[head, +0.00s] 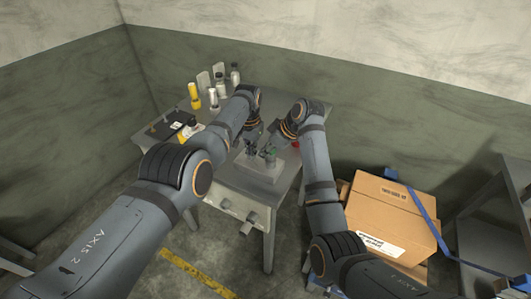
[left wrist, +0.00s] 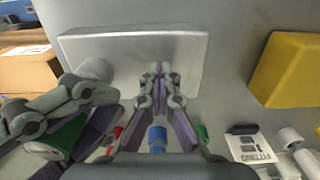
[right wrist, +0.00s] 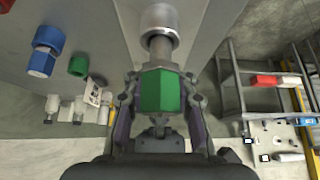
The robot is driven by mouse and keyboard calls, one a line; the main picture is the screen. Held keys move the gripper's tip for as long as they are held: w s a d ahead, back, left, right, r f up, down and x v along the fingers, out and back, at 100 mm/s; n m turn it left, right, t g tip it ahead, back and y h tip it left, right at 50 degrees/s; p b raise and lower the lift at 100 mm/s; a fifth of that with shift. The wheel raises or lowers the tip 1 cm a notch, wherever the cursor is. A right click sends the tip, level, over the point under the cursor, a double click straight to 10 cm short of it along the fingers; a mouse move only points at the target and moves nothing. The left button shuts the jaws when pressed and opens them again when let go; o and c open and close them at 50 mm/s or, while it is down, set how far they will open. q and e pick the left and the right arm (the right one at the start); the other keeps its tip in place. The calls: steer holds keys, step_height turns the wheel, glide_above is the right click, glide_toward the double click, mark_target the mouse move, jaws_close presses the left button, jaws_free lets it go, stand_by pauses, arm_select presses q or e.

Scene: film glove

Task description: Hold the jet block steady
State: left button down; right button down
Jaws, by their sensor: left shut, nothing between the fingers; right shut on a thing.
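The jet block, apparently the pale grey block (head: 262,168), sits on the table; its broad face (left wrist: 135,52) fills the upper left wrist view. A silver round stub (left wrist: 97,69) shows at its lower left. My left gripper (left wrist: 157,72) is shut and empty, its tips over the block's lower edge; I cannot tell whether they touch it. It is partly hidden in the head view (head: 251,147). My right gripper (right wrist: 148,90) is shut on a green hexagonal fitting (right wrist: 160,92). The fitting lines up with a silver cylinder (right wrist: 158,36); whether they are joined is unclear.
Blue (right wrist: 43,52) and green (right wrist: 78,66) fittings stand nearby, with a red one (left wrist: 113,134) also close. A yellow object (left wrist: 290,70) is beside the block. Bottles (head: 213,98) stand at the table's back left. Cardboard boxes (head: 385,215) stand right of the table (head: 230,182).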

arm_select(q)
steer(key=shift+s+f, duration=0.2)
steer(key=shift+f, duration=0.2)
arm_select(e)
steer(key=shift+r, duration=1.7)
step_height(320, 180, up, 3)
steer(key=shift+r, duration=0.1)
arm_select(q)
steer(key=shift+r, duration=0.1)
arm_select(e)
steer(key=shift+a, duration=0.1)
arm_select(q)
steer(key=shift+w+d+r, duration=0.1)
steer(key=shift+w+r, duration=0.1)
steer(key=shift+r, duration=0.4)
step_height(320, 180, up, 4)
steer(key=shift+f, duration=0.2)
steer(key=shift+r, duration=0.15)
steer(key=shift+w, duration=0.1)
arm_select(e)
steer(key=shift+w+f, duration=0.15)
steer(key=shift+f, duration=0.15)
